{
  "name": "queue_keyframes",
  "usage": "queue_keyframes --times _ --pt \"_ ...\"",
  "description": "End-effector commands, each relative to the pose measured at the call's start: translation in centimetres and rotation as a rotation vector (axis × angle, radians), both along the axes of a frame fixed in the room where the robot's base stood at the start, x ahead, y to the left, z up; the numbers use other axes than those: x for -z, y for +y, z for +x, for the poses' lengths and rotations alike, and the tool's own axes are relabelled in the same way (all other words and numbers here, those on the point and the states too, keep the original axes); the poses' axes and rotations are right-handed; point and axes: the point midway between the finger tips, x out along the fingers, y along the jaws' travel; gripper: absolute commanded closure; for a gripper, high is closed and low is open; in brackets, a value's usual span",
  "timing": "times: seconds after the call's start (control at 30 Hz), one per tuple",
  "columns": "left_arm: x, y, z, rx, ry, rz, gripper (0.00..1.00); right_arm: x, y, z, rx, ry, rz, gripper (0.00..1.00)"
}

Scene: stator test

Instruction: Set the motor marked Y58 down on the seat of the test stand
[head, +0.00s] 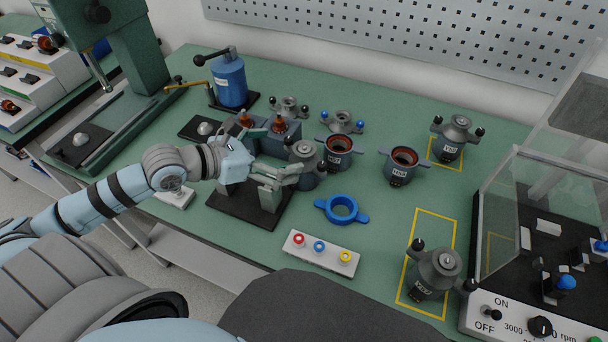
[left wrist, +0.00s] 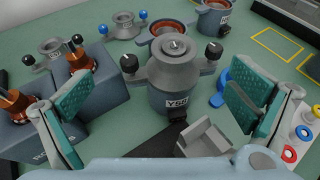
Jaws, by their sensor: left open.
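The motor marked Y58 (left wrist: 172,78) is a grey cylinder with black-knobbed side arms. It stands upright in the left wrist view, its label facing the camera. In the head view the motor (head: 306,158) is partly hidden by my left gripper (head: 278,165). That gripper is open; in the wrist view its teal-padded fingers (left wrist: 165,108) lie to either side of the motor, with visible gaps. A black plate (head: 246,212) with grey blocks lies below the gripper; a grey block (left wrist: 205,138) shows close in front of the motor. I cannot tell whether this is the test stand's seat. My right gripper is not in view.
A blue ring (head: 342,209) and a white three-button box (head: 320,253) lie nearby. Two open stators (head: 403,165) and other motors (head: 435,272) stand to the right. A clear-guarded control unit (head: 540,320) is at far right. A blue press (head: 231,83) stands behind.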

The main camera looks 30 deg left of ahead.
Motion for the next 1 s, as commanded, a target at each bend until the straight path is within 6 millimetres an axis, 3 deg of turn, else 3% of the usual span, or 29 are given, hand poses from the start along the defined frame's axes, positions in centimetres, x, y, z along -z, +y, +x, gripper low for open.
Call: queue_keyframes --times 0.03,0.07,0.2,0.43,1.0 --pt "1.1 -0.6 0.8 -0.003 -0.009 -0.013 0.0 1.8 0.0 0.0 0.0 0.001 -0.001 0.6" --pt "1.2 -0.9 1.2 -0.002 -0.008 -0.014 0.0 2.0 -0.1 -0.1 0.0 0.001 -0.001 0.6" --pt "1.5 -1.6 2.5 -0.002 -0.003 -0.008 0.0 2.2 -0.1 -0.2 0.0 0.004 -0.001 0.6" --pt "1.4 -1.7 2.6 0.0 0.001 -0.003 0.02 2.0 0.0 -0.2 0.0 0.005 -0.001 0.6" --pt "1.6 -1.6 2.5 -0.002 0.004 -0.002 0.9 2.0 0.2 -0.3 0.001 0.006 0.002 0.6"
